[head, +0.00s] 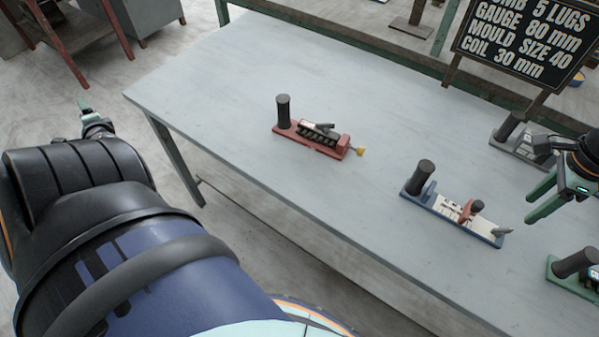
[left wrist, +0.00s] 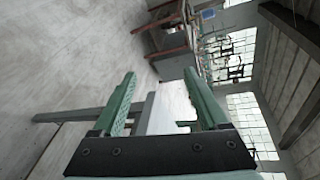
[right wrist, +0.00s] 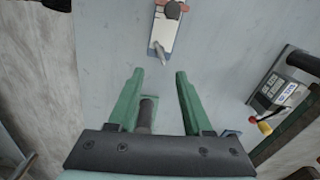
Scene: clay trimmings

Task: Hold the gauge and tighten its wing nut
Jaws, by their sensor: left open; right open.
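Several tools with upright black handles lie on the grey table (head: 220,80); I cannot tell for sure which is the gauge. A blue-based tool (head: 450,211) has a white scale plate, a red slider and a grey end piece; it also shows in the right wrist view (right wrist: 164,32). A red-based tool (head: 318,137) has a dark slotted block and a yellow end knob. My right gripper (head: 530,210) is open and empty above the table, right of the blue-based tool. My left gripper (head: 84,106) is open and empty beyond the table's left edge, over the floor.
A grey-based tool (head: 515,143) lies at the right, partly behind my right arm. A green-based tool (head: 572,267) is cut off at the right edge. A dark sign (head: 525,40) with writing stands at the back right.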

